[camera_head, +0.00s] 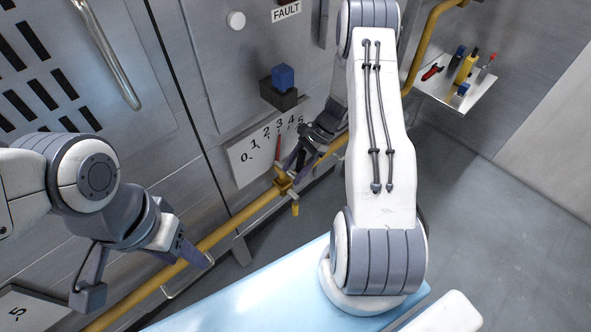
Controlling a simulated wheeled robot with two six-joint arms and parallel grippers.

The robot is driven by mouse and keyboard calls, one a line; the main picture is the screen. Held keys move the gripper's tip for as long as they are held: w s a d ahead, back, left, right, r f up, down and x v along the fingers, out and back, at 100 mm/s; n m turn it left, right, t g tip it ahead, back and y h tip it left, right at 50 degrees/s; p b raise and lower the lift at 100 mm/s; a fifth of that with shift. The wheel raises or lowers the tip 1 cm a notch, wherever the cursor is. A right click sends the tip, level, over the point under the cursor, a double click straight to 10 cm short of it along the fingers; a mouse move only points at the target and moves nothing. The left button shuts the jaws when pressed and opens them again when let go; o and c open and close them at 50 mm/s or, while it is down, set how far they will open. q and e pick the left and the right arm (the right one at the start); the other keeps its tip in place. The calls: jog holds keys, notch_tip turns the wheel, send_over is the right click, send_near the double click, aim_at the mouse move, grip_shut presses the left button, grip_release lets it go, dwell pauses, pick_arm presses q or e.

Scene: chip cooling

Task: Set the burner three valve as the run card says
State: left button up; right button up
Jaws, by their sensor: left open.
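A valve (284,181) sits on the yellow pipe (233,224), in front of a white scale plate (240,170) numbered from 0 to 5. A thin red pointer (278,147) stands up from the valve toward about the 3. My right gripper (302,157) is at the valve, beside the plate's right end. Its fingers are small and partly hidden, so I cannot tell how far they are closed or whether they touch the valve. My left gripper (148,280) is open and empty at the lower left, close to the pipe. No run card is readable.
Another scale plate (30,305) shows at the bottom left. A blue block (283,77) on a black base, a white knob (236,20) and a FAULT label (287,12) are on the metal cabinet. A shelf (432,83) with tools is at upper right. Floor (480,210) at right is clear.

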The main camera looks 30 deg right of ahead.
jog(key=v, duration=1)
jog(key=shift+r+b, duration=0.25)
jog(key=shift+b, duration=0.15)
jog(key=shift+d, duration=0.15)
